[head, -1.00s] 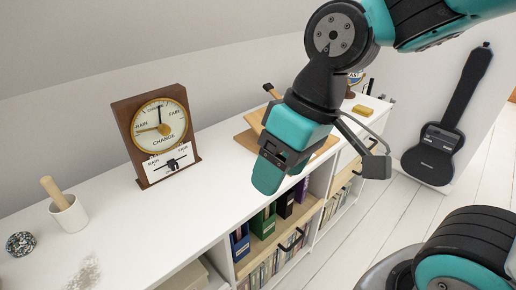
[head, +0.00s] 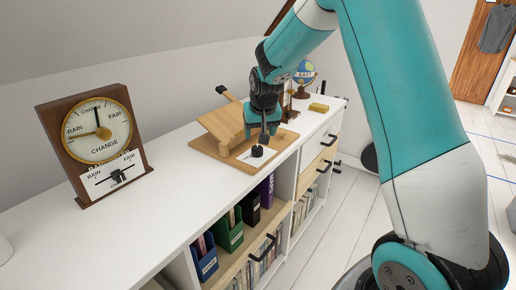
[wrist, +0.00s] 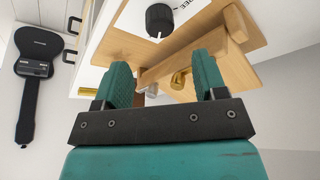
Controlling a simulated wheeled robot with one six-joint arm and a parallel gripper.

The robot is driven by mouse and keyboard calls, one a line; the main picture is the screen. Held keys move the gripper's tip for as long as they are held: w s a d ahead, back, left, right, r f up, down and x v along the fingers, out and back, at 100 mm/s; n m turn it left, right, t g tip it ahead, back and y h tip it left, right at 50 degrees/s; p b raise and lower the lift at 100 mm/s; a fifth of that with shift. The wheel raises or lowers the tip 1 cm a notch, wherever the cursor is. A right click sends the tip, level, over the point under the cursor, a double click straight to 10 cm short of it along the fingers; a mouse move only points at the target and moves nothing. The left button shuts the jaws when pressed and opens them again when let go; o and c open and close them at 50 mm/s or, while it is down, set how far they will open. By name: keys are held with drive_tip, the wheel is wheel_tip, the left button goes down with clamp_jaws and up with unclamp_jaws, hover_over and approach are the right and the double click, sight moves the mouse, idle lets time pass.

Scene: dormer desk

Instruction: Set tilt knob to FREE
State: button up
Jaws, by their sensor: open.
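The tilt knob (head: 257,151) is black and round, on a white label plate on the wooden stand's base (head: 283,150). In the wrist view the knob (wrist: 159,19) shows a white pointer mark, and part of the word FREE is readable on the plate beside it. My gripper (head: 263,134) points down just above and behind the knob, apart from it as far as I can tell. In the wrist view my gripper (wrist: 163,75) has its two teal fingers apart with nothing between them. The rest of the plate's lettering is cut off.
A tilted wooden board (head: 222,128) rises beside the knob. A dial box (head: 95,140) stands at left, a globe (head: 305,72) and a yellow block (head: 319,107) behind. The white top is clear between dial box and stand.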

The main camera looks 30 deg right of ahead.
sight(257, 148)
drive_tip(key=x, duration=0.8)
drive_tip(key=shift+f, duration=0.15)
drive_tip(key=shift+c, duration=0.2)
drive_tip(key=c, duration=0.9)
